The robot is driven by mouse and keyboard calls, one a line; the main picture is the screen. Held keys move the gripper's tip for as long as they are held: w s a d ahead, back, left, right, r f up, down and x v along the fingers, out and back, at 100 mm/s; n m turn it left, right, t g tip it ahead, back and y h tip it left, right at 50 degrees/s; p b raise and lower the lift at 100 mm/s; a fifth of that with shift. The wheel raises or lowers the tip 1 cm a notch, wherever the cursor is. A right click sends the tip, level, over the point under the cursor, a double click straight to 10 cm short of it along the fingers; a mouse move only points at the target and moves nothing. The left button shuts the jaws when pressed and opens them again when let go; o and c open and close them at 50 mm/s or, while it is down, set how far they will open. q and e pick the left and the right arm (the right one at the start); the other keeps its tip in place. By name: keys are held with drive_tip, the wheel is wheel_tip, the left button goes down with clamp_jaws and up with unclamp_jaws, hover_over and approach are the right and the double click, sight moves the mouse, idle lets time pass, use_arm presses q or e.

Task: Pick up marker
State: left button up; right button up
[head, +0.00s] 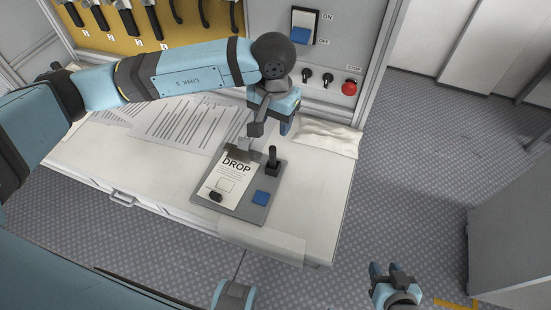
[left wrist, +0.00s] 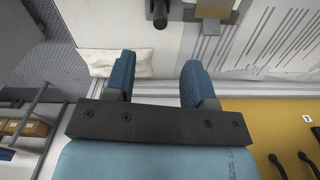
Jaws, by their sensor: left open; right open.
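A black upright cylinder on a square foot, possibly the marker (head: 272,158), stands on the grey board (head: 239,210) beside the "DROP" sheet (head: 232,178). A dark round-ended piece, perhaps the same one, shows at the top edge of the left wrist view (left wrist: 160,14). My left gripper (head: 288,121) is above the workbench, beyond the board and apart from the black cylinder. In the left wrist view its two blue fingers (left wrist: 158,75) are spread with nothing between them. My right gripper (head: 386,268) is open and empty over the floor, right of the bench.
A crumpled white bag (head: 328,137) lies at the bench's back right. The board also bears a blue square (head: 261,198) and a small black piece (head: 215,196). Printed sheets (head: 180,122) lie left.

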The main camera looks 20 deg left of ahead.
sight(273, 155)
use_arm(q)
wheel_tip(273, 155, down, 6)
drive_tip(key=shift+f, duration=0.25)
drive_tip(key=f, duration=0.2)
drive_tip(key=f+p, duration=0.1)
drive_tip(key=f, duration=0.1)
drive_tip(key=shift+s+f, duration=0.1)
drive_tip(key=shift+s, duration=0.3)
drive_tip(key=shift+f, duration=0.55)
clamp_jaws()
